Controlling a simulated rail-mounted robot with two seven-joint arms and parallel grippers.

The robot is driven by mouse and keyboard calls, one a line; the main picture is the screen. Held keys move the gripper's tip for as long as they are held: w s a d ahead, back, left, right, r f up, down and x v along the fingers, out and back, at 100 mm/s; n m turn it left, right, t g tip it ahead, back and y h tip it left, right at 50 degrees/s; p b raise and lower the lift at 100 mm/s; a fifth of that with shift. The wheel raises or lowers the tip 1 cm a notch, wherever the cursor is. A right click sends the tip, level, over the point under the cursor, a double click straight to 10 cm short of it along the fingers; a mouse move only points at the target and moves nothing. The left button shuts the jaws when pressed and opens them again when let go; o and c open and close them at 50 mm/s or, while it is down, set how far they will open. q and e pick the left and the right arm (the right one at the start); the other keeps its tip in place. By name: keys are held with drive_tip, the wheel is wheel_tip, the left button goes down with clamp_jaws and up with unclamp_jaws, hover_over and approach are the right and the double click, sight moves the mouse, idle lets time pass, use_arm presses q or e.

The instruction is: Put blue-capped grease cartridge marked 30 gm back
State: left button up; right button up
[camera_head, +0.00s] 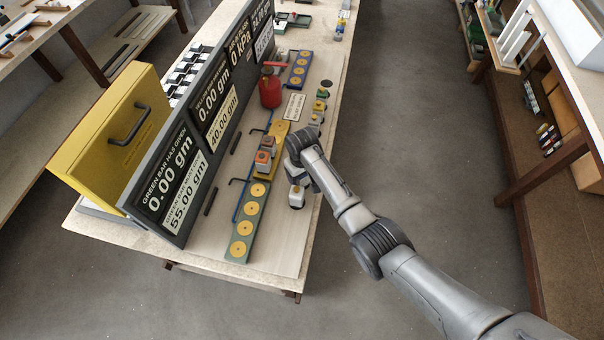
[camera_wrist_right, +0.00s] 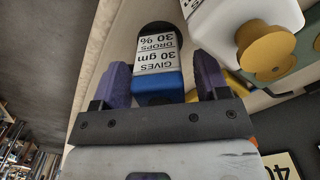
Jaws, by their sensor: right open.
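The blue-capped cartridge marked 30 gm (camera_wrist_right: 158,65) shows in the right wrist view, its label upside down, with a dark round spot behind its far end. My right gripper (camera_wrist_right: 161,72) is open, with one purple finger on each side of the cartridge and a visible gap on both sides. In the head view my right arm reaches in over the table's right edge, and I cannot make out the fingers or this cartridge there. My left gripper is in neither view.
A white cartridge with a yellow cap (camera_wrist_right: 268,50) stands close beside the right finger. In the head view, a row of small cartridges (camera_head: 315,118) lines the table's right edge. The green bar (camera_head: 234,246), red can (camera_head: 270,92) and display boards (camera_head: 172,185) stand left of my arm.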

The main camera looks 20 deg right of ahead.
wheel_tip(320, 180, up, 11)
drive_tip(key=shift+r+p, duration=0.15)
drive_tip(key=shift+p, duration=0.55)
drive_tip(key=shift+r, duration=0.45)
drive_tip(key=s+d+f+t, duration=0.1)
drive_tip(key=s+f, duration=0.4)
drive_tip(key=s, duration=0.4)
drive_tip(key=s+d+f+t, duration=0.1)
drive_tip(key=s+f, duration=0.4)
drive_tip(key=s, duration=0.4)
drive_tip(key=s+d+r, duration=0.1)
drive_tip(key=s, duration=1)
drive_tip(key=s+r+t, duration=0.1)
drive_tip(key=s+r, duration=0.1)
drive_tip(key=s, duration=0.8)
drive_tip(key=shift+s+d+r+t, duration=0.2)
drive_tip(key=shift+s+d+t, duration=0.1)
drive_tip(key=shift+s+d, duration=0.1)
